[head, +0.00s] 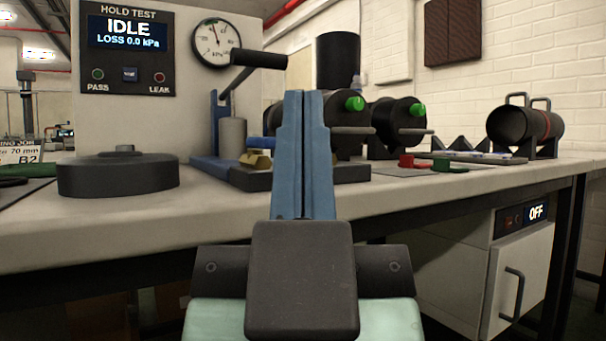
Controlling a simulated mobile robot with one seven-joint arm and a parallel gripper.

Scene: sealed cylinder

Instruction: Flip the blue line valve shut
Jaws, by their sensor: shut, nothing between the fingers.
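My gripper (303,97) points forward in the middle of the head view, its two blue fingers shut together and empty. Just left of the fingers, behind them, a small brass valve body (256,160) sits low on a dark base on the bench. A blue lever (260,143) lies roughly level above the brass; it looks like the blue line valve. My fingers hide whatever is to its right, so its full length and exact angle cannot be told. I see no clear contact between fingers and lever.
A hand pump with a black handle (259,60) rises left of my fingers. A dark round disc (118,174) lies on the bench (420,193) at left. Dark cylinders with green knobs (355,103) stand right. The test panel (128,48) reads IDLE, and a gauge (216,43) is beside it.

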